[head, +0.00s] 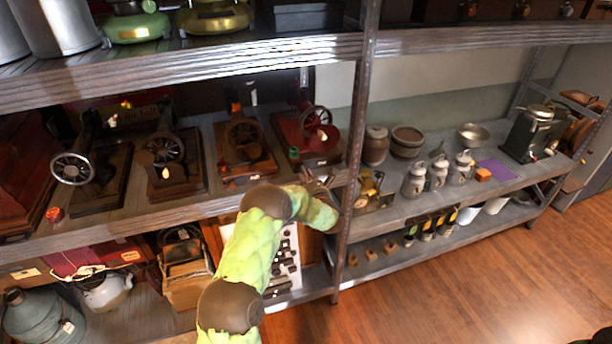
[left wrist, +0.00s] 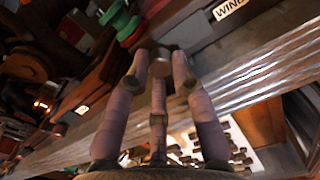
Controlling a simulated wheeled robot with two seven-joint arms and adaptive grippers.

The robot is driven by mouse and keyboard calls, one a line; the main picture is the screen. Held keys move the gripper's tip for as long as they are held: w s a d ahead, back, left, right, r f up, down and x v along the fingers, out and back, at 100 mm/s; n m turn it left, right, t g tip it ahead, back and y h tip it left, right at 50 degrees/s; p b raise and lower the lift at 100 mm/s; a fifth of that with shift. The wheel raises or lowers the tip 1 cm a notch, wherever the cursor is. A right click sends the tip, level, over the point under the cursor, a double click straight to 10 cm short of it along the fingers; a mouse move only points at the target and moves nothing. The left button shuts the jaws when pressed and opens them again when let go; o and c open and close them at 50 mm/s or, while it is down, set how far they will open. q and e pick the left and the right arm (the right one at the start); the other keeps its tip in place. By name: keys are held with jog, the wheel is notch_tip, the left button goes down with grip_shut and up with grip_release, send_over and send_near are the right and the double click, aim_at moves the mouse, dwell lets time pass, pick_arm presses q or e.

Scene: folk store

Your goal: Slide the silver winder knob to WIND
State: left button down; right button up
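My left gripper (head: 318,182) reaches to the front edge of the middle shelf, just below the red sewing machine (head: 318,137). A white label reading "WIND" (left wrist: 229,8), cut by the top edge, lies beyond the fingers to the upper right. Whether the fingers touch anything I cannot tell.
The shelf's metal edge (left wrist: 262,80) runs close beside the fingers. A shelf post (head: 357,150) stands right of my left gripper. Green and red spools (left wrist: 118,20) are near the fingertips. Several old sewing machines (head: 165,150) line the shelf to the left. Wooden floor (head: 460,290) is clear.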

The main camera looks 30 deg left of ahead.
aim_at(315, 174)
pick_arm(q)
jog(key=w+d+b, duration=0.2)
jog(key=b, duration=0.1)
jog(key=shift+w+d+f, duration=0.15)
jog(key=shift+w+f, duration=0.05)
jog(key=shift+w, duration=0.1)
jog(key=shift+w+d+r, duration=0.1)
jog(key=shift+r, duration=0.1)
jog(key=c, duration=1.3)
grip_release()
jog(key=shift+c, duration=0.2)
jog(key=shift+w+d, duration=0.1)
jog(key=shift+w, duration=0.05)
